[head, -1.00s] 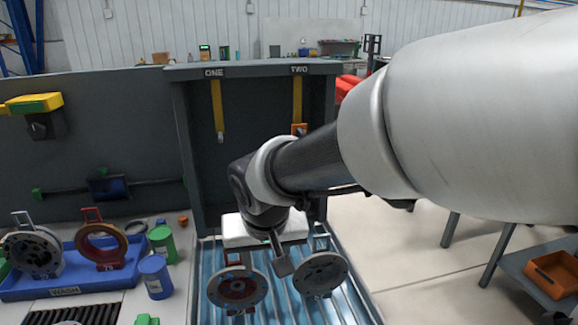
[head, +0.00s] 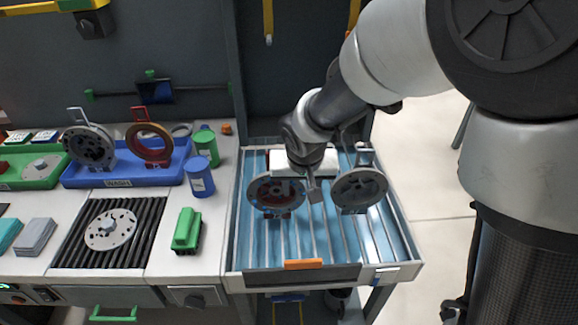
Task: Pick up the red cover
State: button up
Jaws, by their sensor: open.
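A reddish-brown ring-shaped cover (head: 150,144) with a red handle stands upright in the blue tray (head: 115,179) at the left. A grey disc with a dark red centre (head: 277,195) stands on the blue ribbed rack (head: 240,245). I cannot tell for sure which of the two is the red cover. My gripper (head: 314,190) is open, just right of the red-centred disc and left of a plain grey disc (head: 358,190). It holds nothing that I can see. Its fingers are small and partly hard to make out.
A grey round part (head: 90,146) shares the blue tray. Blue (head: 199,178) and green (head: 205,145) canisters stand between tray and rack. A green block (head: 187,230) and a disc on a dark grille (head: 110,229) lie in front. Grey panels stand behind the bench and rack.

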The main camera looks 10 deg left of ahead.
aim_at(299, 195)
jog(key=x, duration=0.4)
jog(key=shift+w+f+b, duration=0.15)
jog(key=shift+f+b, duration=0.1)
jog(key=shift+b, duration=0.05)
jog(key=shift+c, duration=0.3)
grip_shut()
notch_tip(299, 195, up, 10)
jog(key=p, duration=0.2)
